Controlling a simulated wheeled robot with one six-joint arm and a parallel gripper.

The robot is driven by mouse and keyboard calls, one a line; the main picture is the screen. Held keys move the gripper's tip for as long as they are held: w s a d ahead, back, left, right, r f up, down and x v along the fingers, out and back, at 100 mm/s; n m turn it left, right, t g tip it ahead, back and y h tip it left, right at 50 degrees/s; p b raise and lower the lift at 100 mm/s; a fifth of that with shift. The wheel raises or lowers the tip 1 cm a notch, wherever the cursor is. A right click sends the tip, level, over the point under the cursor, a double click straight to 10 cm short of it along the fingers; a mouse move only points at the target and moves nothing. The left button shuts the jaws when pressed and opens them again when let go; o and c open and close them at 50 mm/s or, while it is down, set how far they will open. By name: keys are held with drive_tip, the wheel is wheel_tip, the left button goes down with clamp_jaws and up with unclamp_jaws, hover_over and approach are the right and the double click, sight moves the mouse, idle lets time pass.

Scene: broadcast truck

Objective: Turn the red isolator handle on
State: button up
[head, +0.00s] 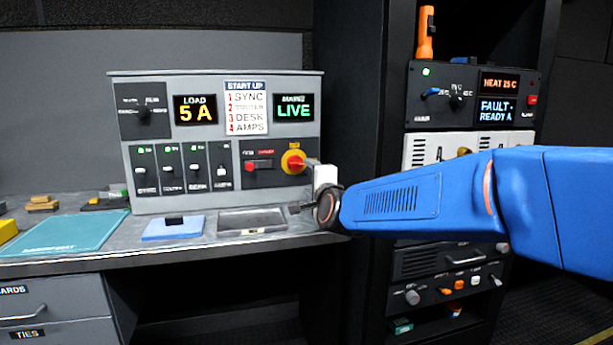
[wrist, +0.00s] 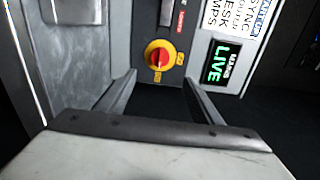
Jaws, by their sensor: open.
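The red isolator handle (head: 296,163) sits on a round yellow plate at the lower right of the grey control panel (head: 225,184). In the wrist view the red handle (wrist: 157,57) shows whole, ahead of and between the fingertips. My gripper (wrist: 160,76) is open and empty, with one finger to each side of the handle in that view. The fingers look short of the handle, and I see no contact. In the head view my gripper (head: 314,166) is just right of the handle, partly hidden by its own wrist. The handle's on and off labels are too small to read surely.
A red button (head: 259,165) lies left of the handle. A grey tray (head: 252,221) and blue pad (head: 173,228) lie on the desk below. A dark rack stands at right.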

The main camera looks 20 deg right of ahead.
drive_tip(key=shift+s, duration=0.75)
drive_tip(key=s+d+f+n+g, duration=0.2)
drive_tip(key=s+f+n+g, duration=0.2)
drive_tip(key=s, duration=0.9)
drive_tip(key=s+d+f+n+g, duration=0.2)
drive_tip(key=s+f+n+g, duration=0.2)
drive_tip(key=s+f+n, duration=0.4)
drive_tip(key=s+d+f+n+g, duration=0.2)
drive_tip(key=s+f+n+g, duration=0.3)
drive_tip(key=s+f, duration=0.7)
drive_tip(key=s+n, duration=0.1)
drive_tip(key=s, duration=0.4)
drive_tip(key=shift+s+d+f, duration=0.25)
drive_tip(key=shift+s+f, duration=0.15)
